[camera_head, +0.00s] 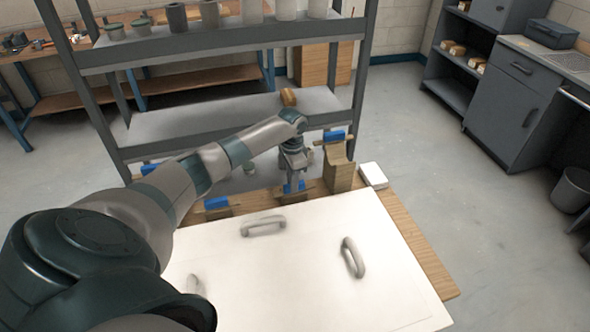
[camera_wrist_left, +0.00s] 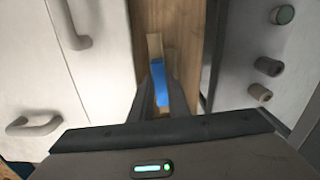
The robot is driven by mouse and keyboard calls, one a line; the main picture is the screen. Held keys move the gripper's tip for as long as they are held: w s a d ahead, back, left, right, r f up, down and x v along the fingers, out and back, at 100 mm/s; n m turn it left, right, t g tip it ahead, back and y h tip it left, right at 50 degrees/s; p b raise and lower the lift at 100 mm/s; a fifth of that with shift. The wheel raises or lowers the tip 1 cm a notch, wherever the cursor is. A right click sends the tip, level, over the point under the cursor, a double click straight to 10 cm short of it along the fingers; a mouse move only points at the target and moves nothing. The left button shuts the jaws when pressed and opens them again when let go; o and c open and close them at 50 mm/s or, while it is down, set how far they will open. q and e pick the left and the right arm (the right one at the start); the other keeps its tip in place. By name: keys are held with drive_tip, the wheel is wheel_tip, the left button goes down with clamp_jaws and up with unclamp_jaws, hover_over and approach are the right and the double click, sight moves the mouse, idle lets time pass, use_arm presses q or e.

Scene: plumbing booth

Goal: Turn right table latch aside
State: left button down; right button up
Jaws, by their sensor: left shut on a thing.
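A white panel (camera_head: 300,285) with grey handles lies on the wooden table (camera_head: 428,250). Along the table's far edge are wooden latches with blue grips: one left of centre (camera_head: 217,203) and one further right (camera_head: 293,187). My left gripper (camera_head: 293,176) reaches down at the right one and is shut on its blue grip. In the left wrist view the blue grip (camera_wrist_left: 160,82) sits between my fingers (camera_wrist_left: 158,98), with the wooden bar (camera_wrist_left: 154,45) running beyond it. The fingers partly hide the latch. My right gripper is not in view.
A wooden block (camera_head: 339,175) with another blue piece (camera_head: 334,136) on top stands just right of my gripper. A white box (camera_head: 373,175) lies beside it. A grey shelf rack (camera_head: 220,45) stands close behind the table.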

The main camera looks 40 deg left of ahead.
use_arm(q)
drive_tip(key=shift+m, duration=0.4)
drive_tip(key=c, duration=1.7)
unclamp_jaws()
wheel_tip(320, 180, up, 18)
drive_tip(key=b, duration=0.4)
drive_tip(key=shift+f, duration=0.25)
